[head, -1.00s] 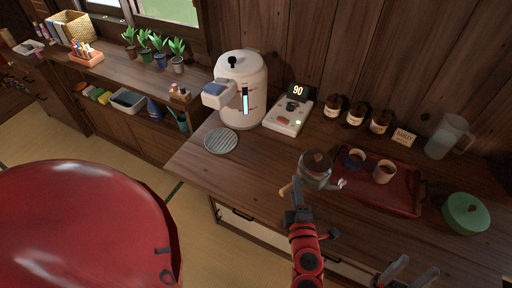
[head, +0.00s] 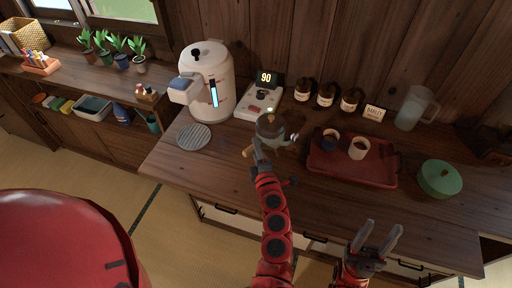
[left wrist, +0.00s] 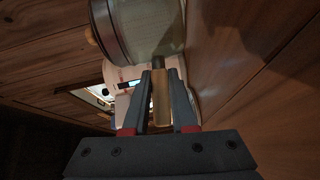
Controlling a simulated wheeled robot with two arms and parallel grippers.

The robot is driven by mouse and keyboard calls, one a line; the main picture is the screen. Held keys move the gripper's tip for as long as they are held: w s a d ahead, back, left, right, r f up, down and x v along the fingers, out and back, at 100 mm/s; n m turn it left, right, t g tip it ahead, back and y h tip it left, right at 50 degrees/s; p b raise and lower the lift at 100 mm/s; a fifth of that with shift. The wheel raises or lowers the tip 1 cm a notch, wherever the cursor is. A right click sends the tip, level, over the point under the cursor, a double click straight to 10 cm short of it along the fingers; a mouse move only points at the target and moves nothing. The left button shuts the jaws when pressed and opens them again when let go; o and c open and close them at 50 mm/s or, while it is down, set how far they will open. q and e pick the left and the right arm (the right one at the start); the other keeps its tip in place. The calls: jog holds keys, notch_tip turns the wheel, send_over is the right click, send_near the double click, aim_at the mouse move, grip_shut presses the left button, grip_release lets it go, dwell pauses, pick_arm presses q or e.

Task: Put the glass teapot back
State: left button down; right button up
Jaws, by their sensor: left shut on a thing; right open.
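The glass teapot (head: 272,127), with a dark lid and wooden handle, is in front of the device with the "90" display and left of the red tray. My left gripper (head: 258,154) is shut on its handle. In the left wrist view, the fingers (left wrist: 160,95) close around the light wooden handle (left wrist: 161,98), and the glass body (left wrist: 143,28) shows beyond them. I cannot tell whether the teapot's base touches the counter. My right gripper (head: 377,238) is open and empty over the counter's front edge.
The red tray (head: 340,175) holds two cups. A white dispenser (head: 207,80), the display device (head: 258,102) and a round grey slatted plate (head: 194,136) stand left. Several brown jars (head: 326,95), a pitcher (head: 414,108) and a green lidded pot (head: 440,178) are right.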

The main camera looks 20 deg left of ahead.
pick_arm(q)
jog(key=shift+d+x, duration=0.25)
jog(key=shift+x, duration=0.95)
jog(key=shift+w+f, duration=0.15)
jog(key=shift+w, duration=0.1)
jog(key=shift+f, duration=1.65)
jog(key=shift+s, duration=0.1)
jog(key=shift+f, duration=0.1)
jog(key=c, duration=0.7)
grip_release()
